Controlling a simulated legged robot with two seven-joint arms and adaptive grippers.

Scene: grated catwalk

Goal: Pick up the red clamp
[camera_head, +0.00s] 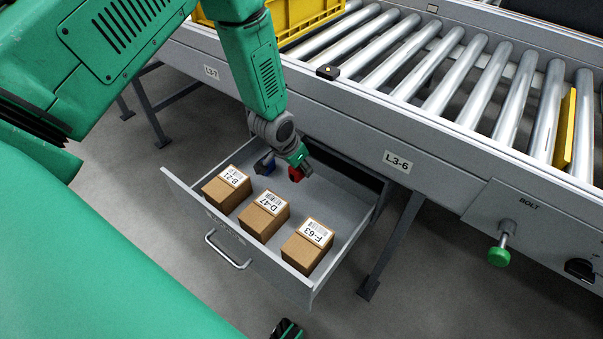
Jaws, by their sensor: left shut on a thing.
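The red clamp (296,174) shows as a small red piece at my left gripper's fingertips, over the back part of the open drawer. My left gripper (299,164) reaches down from above and is shut on the red clamp; its fingers hide part of it. I cannot tell whether the clamp still touches the drawer floor. A dark and green tip at the bottom edge looks like part of my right gripper (287,330); its jaws are cut off by the frame.
The grey drawer (315,290) is pulled out under the roller conveyor (440,70). A green-knobbed bolt (499,255) sticks out at right.

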